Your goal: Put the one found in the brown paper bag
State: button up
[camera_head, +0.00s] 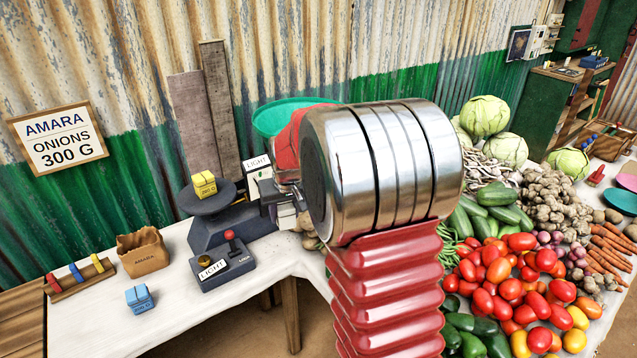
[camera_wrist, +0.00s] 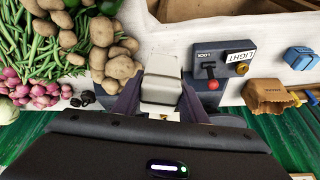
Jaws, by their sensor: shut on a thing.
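My gripper (camera_head: 276,198) is shut on a pale grey-white block (camera_wrist: 161,88), which looks like a weight. The block shows between the two dark fingers in the wrist view, and partly below them in the head view (camera_head: 287,217). The bag's inside is hidden. A yellow weight (camera_head: 204,184) sits on the dark pan of the balance (camera_head: 215,228). A blue weight (camera_head: 139,298) lies in front of the bag.
A dark lever box (camera_head: 222,270) with a red knob and LIGHT label stands between my gripper and the bag. A wooden rack (camera_head: 80,277) with coloured pegs is left of the bag. Potatoes (camera_wrist: 118,70), tomatoes (camera_head: 505,280) and other vegetables crowd the right. The table's front left is mostly clear.

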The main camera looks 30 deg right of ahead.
jog(key=s+a+f+n, duration=0.1)
jog(key=a+f, duration=0.2)
jog(key=a, duration=0.6)
jog(key=s+a+f+n+y, duration=0.1)
jog(key=s+a+f, duration=0.1)
jog(key=a, duration=0.7)
jog(key=shift+s+f+n, duration=0.2)
jog(key=shift+f+n, duration=0.2)
jog(key=shift+f, duration=0.15)
jog(key=shift+s, duration=0.1)
